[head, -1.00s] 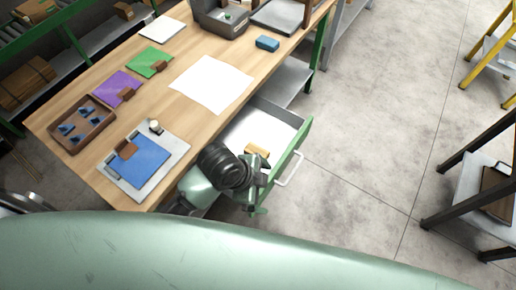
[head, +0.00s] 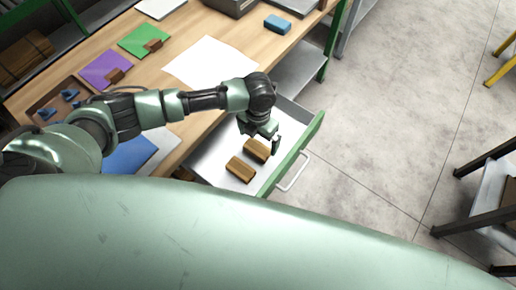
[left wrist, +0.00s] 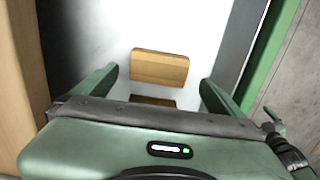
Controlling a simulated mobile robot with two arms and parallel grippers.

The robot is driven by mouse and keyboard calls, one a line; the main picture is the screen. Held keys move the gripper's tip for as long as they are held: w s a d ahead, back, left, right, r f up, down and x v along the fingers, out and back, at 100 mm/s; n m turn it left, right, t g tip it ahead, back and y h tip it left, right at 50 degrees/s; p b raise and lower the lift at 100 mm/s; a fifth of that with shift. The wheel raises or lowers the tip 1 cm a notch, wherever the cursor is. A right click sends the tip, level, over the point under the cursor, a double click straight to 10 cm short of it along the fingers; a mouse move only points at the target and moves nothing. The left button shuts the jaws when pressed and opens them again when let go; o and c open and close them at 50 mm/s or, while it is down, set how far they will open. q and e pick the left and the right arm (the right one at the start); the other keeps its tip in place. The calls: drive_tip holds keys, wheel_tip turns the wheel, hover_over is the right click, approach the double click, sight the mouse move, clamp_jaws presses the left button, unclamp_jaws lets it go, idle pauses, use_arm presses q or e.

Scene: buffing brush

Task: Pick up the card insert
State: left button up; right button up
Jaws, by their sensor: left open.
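Two small brown blocks lie in the open drawer (head: 208,162): a far one (head: 257,150) and a near one (head: 240,170). I cannot tell by look which is the card insert. My left gripper (head: 260,138) hangs over the drawer, at the far block, with its fingers pointing down. In the left wrist view its fingers are spread wide and empty. One block (left wrist: 160,69) shows ahead between the fingertips, and the other (left wrist: 153,101) is partly hidden behind the gripper body. My right gripper is not in view.
The green drawer front (head: 296,154) with its handle borders the drawer on the right. The wooden table (head: 188,120) holds a white sheet (head: 210,62), green and purple folders, and a blue block (head: 278,24). Open floor lies to the right.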

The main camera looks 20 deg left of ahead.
sight(257, 148)
use_arm(q)
wheel_tip(257, 148, down, 6)
drive_tip(key=shift+s+a+f+p, duration=0.1)
drive_tip(key=shift+p, duration=0.4)
drive_tip(key=c, duration=1.3)
